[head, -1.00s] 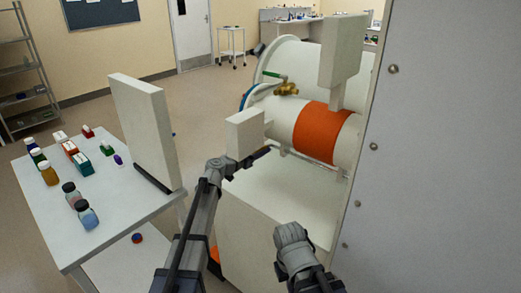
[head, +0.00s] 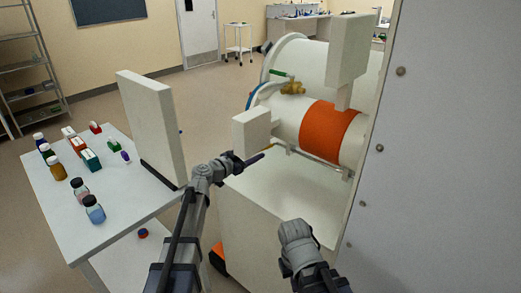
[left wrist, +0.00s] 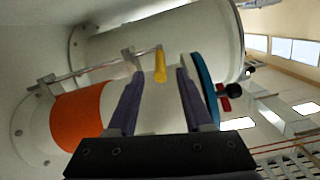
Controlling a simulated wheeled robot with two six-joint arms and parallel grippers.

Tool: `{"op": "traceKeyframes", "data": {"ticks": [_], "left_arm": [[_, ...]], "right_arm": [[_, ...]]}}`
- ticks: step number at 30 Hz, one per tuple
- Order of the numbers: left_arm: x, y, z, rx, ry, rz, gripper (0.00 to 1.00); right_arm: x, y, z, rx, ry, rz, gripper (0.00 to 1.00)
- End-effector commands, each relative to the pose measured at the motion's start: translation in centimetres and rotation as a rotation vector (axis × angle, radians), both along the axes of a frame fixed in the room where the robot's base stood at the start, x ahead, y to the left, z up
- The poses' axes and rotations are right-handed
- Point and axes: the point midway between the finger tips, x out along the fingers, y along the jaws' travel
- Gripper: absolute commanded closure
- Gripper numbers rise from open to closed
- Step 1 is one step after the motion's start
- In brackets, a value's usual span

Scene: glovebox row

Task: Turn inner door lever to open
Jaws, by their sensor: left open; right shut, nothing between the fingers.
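The white transfer cylinder (head: 322,85) has an orange band (head: 328,132) and a green-handled brass valve (head: 291,86). A lever with a yellow grip (left wrist: 160,66) on a metal rod (left wrist: 92,72) shows beside the cylinder in the left wrist view; I take it for the door lever. My left gripper (left wrist: 158,95) is open, and the yellow grip appears between its fingertips; contact cannot be told. In the head view my left gripper (head: 256,159) is below the cylinder, its fingers partly hidden. My right gripper (head: 295,232) is low, shut and empty, away from the lever.
A large grey panel (head: 450,150) fills the right. A blue door rim (left wrist: 207,88) with a red knob (left wrist: 225,104) closely flanks my left gripper.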

Motion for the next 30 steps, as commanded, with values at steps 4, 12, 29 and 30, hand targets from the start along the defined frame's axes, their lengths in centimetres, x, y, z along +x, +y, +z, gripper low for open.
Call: {"op": "traceKeyframes", "data": {"ticks": [4,12,29,30], "left_arm": [[-0.5,0.3,0.1,0.0,0.0,0.0,0.49],[-0.2,0.2,-0.4,-0.01,-0.011,-0.004,0.49],[0.9,-0.3,-0.7,-0.077,-0.099,-0.027,0.49],[1.1,-0.4,-0.7,-0.076,-0.098,-0.027,0.49]], "right_arm": [[0.0,0.0,0.1,0.0,0.0,0.0,1.0],[0.0,0.0,-0.7,0.0,0.0,0.0,1.0],[0.0,0.0,-3.5,0.0,0.0,0.0,1.0],[0.0,0.0,-3.5,0.0,0.0,0.0,1.0]]}}
